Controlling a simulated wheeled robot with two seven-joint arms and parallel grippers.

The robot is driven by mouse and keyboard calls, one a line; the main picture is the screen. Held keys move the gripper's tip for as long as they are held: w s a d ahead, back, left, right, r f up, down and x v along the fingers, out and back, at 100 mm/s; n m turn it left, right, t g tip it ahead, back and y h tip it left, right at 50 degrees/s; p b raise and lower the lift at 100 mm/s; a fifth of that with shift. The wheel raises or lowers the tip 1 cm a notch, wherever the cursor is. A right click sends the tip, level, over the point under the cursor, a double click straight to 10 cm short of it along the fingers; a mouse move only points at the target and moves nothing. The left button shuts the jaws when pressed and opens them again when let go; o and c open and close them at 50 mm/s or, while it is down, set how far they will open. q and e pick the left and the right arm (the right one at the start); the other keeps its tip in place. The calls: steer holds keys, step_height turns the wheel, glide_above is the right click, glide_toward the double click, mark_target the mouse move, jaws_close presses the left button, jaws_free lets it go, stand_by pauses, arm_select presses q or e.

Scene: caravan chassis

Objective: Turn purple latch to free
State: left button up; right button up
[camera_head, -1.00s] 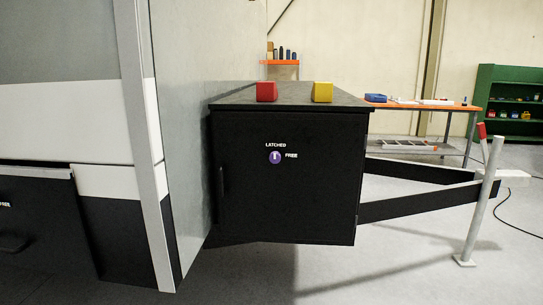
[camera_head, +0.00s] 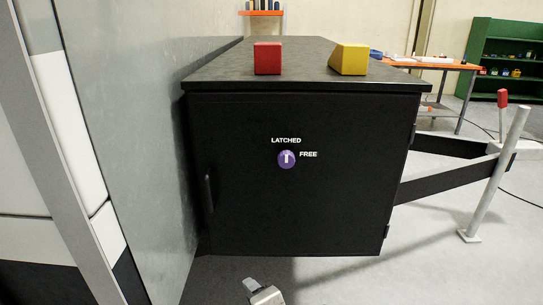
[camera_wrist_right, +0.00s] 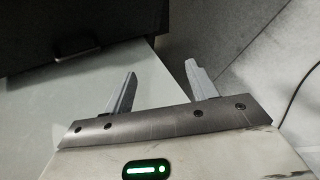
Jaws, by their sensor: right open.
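The purple latch (camera_head: 286,159) is a small round knob on the front door of a black cabinet (camera_head: 330,210). Its white mark points up toward the word LATCHED; the word FREE stands to its right. A gripper part (camera_head: 262,292) shows at the bottom edge of the head view, below and in front of the cabinet, well apart from the latch. In the right wrist view my right gripper (camera_wrist_right: 160,85) is open, with nothing between its two fingers. The latch does not show in that view. My left gripper is not in view.
A red block (camera_head: 267,58) and a yellow block (camera_head: 349,60) sit on the cabinet top. A dark handle (camera_head: 208,192) is at the door's left. A grey wall (camera_head: 150,150) stands close on the left. A post (camera_head: 495,175) stands at the right. The floor in front is clear.

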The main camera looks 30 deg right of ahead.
steer(key=w+d+r+n+t+h, duration=0.1)
steer(key=w+d+r+n+h, duration=0.15)
steer(key=r, duration=0.35)
steer(key=w+d+r+n+t+h, duration=0.1)
steer(key=d+r+n+t+h, duration=0.15)
steer(key=r+n, duration=0.2)
steer(key=n+h+p, duration=0.1)
steer(key=n+h, duration=0.1)
steer(key=h, duration=0.1)
glide_toward(286, 162)
steer(key=shift+h, duration=0.4)
steer(key=p+x, duration=0.1)
steer(key=x, duration=0.8)
steer(key=shift+w+f, duration=0.15)
steer(key=shift+f, duration=0.05)
steer(key=shift+w+d+p, duration=0.2)
steer(key=shift+w+p, duration=0.1)
steer(key=shift+w, duration=0.15)
steer(key=c, duration=1)
